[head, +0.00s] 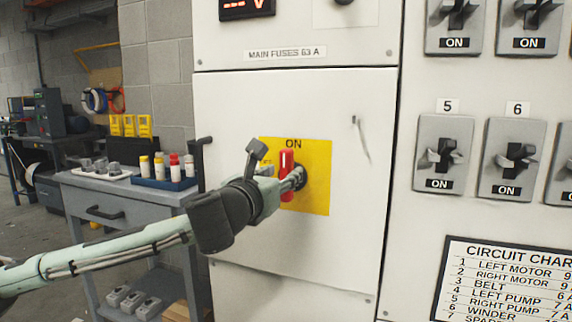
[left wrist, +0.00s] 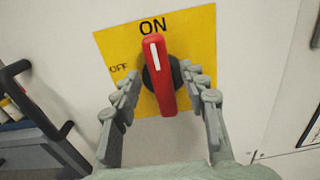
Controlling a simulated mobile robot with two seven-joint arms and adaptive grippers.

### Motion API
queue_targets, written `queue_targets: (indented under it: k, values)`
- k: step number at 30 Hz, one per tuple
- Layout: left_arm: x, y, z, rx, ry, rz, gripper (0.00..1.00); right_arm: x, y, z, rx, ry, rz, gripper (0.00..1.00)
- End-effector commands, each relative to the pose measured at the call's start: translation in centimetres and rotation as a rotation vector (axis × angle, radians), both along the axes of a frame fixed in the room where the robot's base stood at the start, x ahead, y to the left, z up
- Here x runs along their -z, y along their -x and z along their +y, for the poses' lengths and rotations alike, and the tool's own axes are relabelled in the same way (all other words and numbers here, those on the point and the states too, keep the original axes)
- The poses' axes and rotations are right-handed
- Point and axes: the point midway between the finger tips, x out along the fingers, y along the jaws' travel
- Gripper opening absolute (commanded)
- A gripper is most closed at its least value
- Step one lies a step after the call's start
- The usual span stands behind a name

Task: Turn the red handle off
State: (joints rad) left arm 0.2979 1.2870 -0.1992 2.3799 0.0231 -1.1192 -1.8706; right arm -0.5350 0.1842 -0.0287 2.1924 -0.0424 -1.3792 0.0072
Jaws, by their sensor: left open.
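The red handle (head: 287,162) sits on a dark round hub in a yellow plate (head: 318,190) on the white cabinet door. In the left wrist view the red handle (left wrist: 159,75) stands nearly upright, its white mark pointing to ON at the top of the plate (left wrist: 197,32); OFF is printed at the left. My left gripper (head: 296,180) reaches in from the left, in front of the plate. In the left wrist view its open fingers (left wrist: 165,90) stand either side of the handle's lower part. My right gripper is not in view.
Several grey breakers (head: 443,152) and a circuit chart (head: 510,280) are at the right. A grey cart (head: 130,190) with bottles stands at the left.

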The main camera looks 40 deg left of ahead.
Motion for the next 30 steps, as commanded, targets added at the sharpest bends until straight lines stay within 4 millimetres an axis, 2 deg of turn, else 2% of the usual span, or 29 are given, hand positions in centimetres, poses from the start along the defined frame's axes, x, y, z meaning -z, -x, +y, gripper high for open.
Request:
queue_targets:
  k: [6,17,27,30]
  values:
    - [-0.1,-2.3,0.5,0.001,0.002,-0.001,0.43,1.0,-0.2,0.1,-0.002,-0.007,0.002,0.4]
    - [0.0,-2.8,0.6,0.001,-0.002,-0.001,0.43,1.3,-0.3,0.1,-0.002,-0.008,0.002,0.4]
    - [0.0,-2.8,0.6,0.001,-0.002,0.0,0.01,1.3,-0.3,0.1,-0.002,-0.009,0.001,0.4]
    - [0.1,-2.8,0.6,0.001,-0.002,0.001,0.0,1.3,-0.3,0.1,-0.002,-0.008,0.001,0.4]
